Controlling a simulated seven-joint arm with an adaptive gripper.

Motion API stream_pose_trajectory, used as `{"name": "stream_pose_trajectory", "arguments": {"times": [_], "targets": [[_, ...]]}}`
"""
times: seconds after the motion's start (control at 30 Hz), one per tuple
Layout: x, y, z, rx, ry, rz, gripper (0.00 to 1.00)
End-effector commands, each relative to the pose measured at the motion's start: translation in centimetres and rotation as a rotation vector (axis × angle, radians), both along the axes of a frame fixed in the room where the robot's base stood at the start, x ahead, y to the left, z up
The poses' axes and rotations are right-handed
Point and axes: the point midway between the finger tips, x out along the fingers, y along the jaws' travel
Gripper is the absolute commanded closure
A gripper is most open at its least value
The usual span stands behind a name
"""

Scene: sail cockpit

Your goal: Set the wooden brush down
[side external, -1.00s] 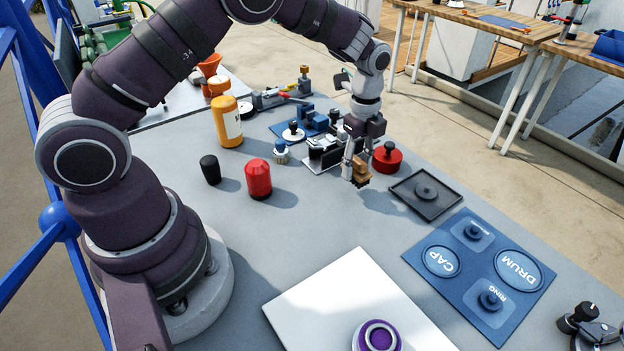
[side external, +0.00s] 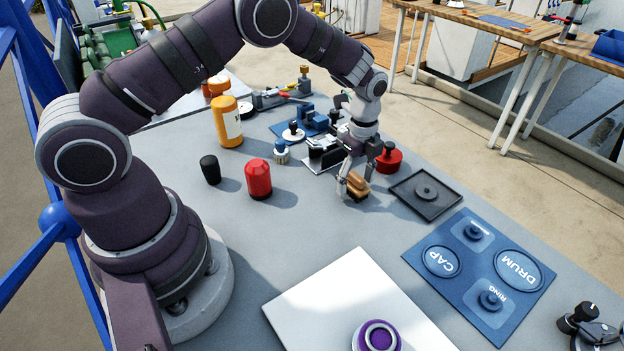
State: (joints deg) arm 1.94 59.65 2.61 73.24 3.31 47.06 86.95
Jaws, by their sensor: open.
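The wooden brush (side external: 356,184) is a small brown block low at the table surface, left of the black square tray. My gripper (side external: 354,182) is directly over it, pointing down, with its fingers around or beside the brush. The jaws are open. The brush appears to rest on the grey table (side external: 310,217); its underside is partly hidden, so exact contact is hard to see.
A red round container (side external: 389,160) stands just behind my gripper, with a black device (side external: 322,152) to its left. A black tray (side external: 426,195) and a blue labelled mat (side external: 480,275) lie to the right. A white board (side external: 345,300) lies in front. The table between is clear.

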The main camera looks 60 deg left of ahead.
Motion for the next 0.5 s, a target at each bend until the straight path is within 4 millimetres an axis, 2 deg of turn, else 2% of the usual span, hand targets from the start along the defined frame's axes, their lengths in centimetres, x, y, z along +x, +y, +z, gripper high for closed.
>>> {"name": "stream_pose_trajectory", "arguments": {"times": [0.17,0.5], "targets": [[0.1,0.0,1.2,0.000,-0.005,0.000,0.42],[0.1,0.0,10.0,0.000,-0.007,-0.001,0.42]]}}
